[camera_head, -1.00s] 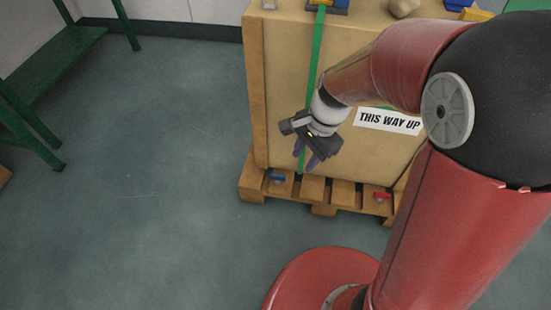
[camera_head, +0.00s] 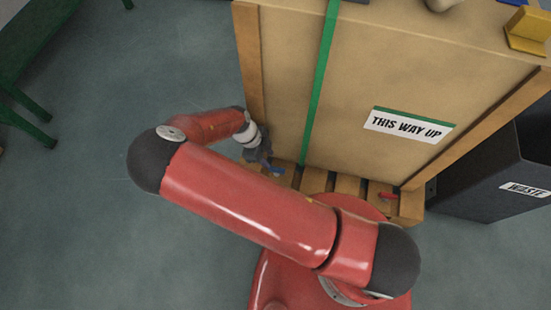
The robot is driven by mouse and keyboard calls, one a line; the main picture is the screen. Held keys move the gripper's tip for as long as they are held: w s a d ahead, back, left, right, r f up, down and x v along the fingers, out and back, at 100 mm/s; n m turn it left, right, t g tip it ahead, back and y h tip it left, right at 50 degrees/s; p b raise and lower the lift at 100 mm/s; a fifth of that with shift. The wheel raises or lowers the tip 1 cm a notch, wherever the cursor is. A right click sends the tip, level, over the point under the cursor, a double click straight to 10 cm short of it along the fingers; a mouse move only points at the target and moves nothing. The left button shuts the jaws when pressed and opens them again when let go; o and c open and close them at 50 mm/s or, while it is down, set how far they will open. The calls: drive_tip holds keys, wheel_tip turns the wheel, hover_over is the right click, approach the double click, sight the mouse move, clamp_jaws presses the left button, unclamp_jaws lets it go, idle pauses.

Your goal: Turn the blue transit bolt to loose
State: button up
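The blue transit bolt (camera_head: 279,171) shows as a small blue handle low on the pallet, at the left part of the crate's front. My gripper (camera_head: 268,164) is right at it, pointing down and to the right, with its fingers beside or around the blue handle. Its fingers are small and partly hidden by my arm, so I cannot tell whether they are open or shut, or touching the bolt. A red bolt (camera_head: 388,196) sits on the same pallet (camera_head: 347,185) to the right.
The tall crate (camera_head: 350,65) with a green strap (camera_head: 317,90) and a THIS WAY UP label (camera_head: 408,125) stands behind the bolts. A dark waste bin (camera_head: 490,180) stands at the right. A green bench (camera_head: 28,45) is at the far left. The floor at left is clear.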

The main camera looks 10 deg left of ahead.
sight(277, 168)
drive_tip(key=x, duration=0.7)
drive_tip(key=shift+s+d+f, duration=0.1)
drive_tip(key=shift+d+f, duration=0.1)
drive_tip(key=shift+f, duration=0.1)
clamp_jaws()
